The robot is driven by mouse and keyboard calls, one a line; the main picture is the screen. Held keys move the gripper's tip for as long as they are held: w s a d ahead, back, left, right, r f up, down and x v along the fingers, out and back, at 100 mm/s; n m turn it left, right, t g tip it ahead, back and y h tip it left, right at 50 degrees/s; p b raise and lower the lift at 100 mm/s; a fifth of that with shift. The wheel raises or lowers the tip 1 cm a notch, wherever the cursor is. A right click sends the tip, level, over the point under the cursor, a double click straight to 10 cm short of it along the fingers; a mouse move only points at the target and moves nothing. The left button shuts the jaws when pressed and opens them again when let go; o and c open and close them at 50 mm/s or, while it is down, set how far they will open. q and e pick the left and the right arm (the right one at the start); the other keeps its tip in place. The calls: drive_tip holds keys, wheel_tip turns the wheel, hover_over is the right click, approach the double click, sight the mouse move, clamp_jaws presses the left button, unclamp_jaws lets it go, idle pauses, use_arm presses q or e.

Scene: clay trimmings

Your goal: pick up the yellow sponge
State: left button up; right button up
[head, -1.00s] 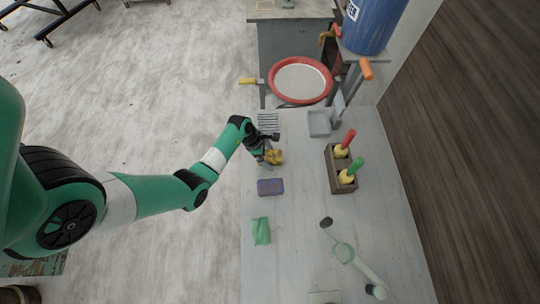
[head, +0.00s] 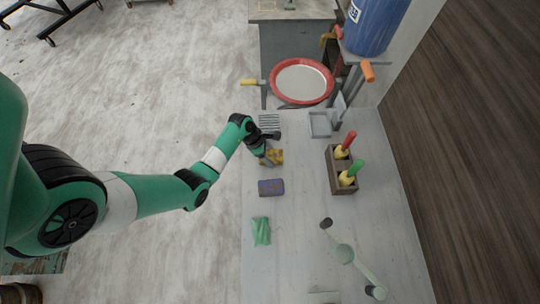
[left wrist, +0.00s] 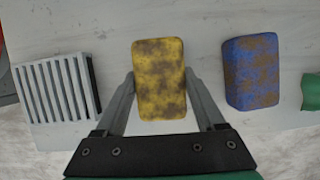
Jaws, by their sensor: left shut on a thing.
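The yellow sponge (head: 277,157), stained with brown, is at the far left part of the table in the head view. In the left wrist view the yellow sponge (left wrist: 160,80) stands between the two fingers of my left gripper (left wrist: 162,82). In the head view my left gripper (head: 268,155) is at the sponge and partly covers it. The left gripper is shut on the sponge. Whether the sponge touches the table is hard to tell. My right gripper is not in view.
A blue and brown sponge (head: 271,188) lies nearby, also in the wrist view (left wrist: 252,72). A slatted rack (left wrist: 58,88) is on the other side. A green cloth (head: 261,231), a wooden holder (head: 334,172) with red and green handled tools, and a grey tray (head: 320,124) share the table.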

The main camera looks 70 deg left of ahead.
sight(273, 158)
use_arm(q)
drive_tip(key=r, duration=0.1)
drive_tip(key=r+p, duration=0.1)
drive_tip(key=r, duration=0.1)
drive_tip(key=s+d+r+p, duration=0.1)
drive_tip(key=shift+r, duration=0.35)
drive_tip(key=s+d+r+p, duration=0.3)
drive_tip(key=s+d+r, duration=0.4)
drive_tip(key=s+d, duration=0.1)
drive_tip(key=shift+s+d+p, duration=0.25)
drive_tip(key=shift+d+p, duration=0.05)
drive_tip(key=shift+d, duration=0.35)
